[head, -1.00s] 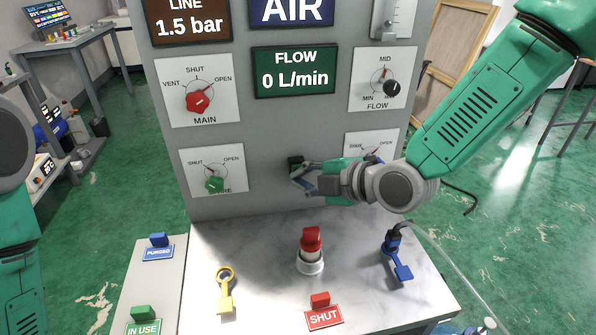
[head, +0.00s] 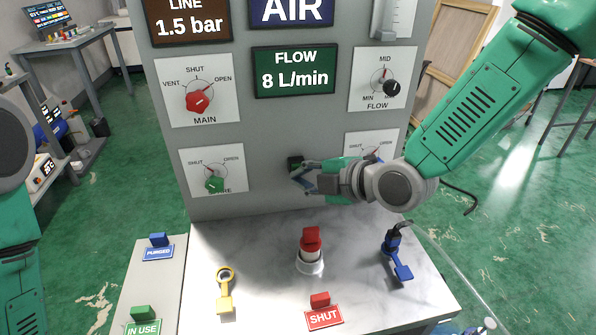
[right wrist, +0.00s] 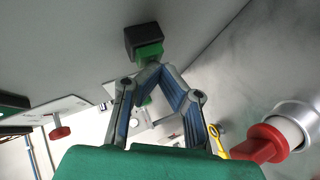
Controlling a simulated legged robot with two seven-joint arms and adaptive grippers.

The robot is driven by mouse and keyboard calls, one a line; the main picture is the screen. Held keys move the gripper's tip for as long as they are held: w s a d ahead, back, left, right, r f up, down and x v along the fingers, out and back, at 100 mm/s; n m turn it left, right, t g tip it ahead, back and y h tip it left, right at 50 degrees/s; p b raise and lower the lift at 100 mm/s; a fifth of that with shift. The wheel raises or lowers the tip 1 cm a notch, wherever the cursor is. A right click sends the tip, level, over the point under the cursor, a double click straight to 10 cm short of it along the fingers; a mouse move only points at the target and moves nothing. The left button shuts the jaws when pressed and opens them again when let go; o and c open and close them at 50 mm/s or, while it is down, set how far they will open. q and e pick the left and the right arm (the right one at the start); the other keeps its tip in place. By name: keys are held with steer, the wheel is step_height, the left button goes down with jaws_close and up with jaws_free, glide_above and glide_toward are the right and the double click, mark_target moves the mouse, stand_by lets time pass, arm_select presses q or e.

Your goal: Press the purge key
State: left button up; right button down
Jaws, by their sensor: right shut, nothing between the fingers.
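The purge key appears to be the small dark block on the grey panel's front (head: 294,162); I cannot read a label on it. In the right wrist view it is a dark housing (right wrist: 143,40) with a green face (right wrist: 150,51). My right gripper (head: 299,177) is shut and empty, its fingertips (right wrist: 152,70) at the green face, seemingly touching it. The flow display (head: 293,72) reads 8 L/min. My left arm shows at the left edge, but its gripper is out of view.
Around the key are the red MAIN knob (head: 198,98), a green knob (head: 214,184) and the black FLOW knob (head: 391,88).

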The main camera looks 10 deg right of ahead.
steer(key=shift+s, duration=0.75)
steer(key=s, duration=0.5)
steer(key=shift+b, duration=0.3)
steer(key=shift+r, duration=0.1)
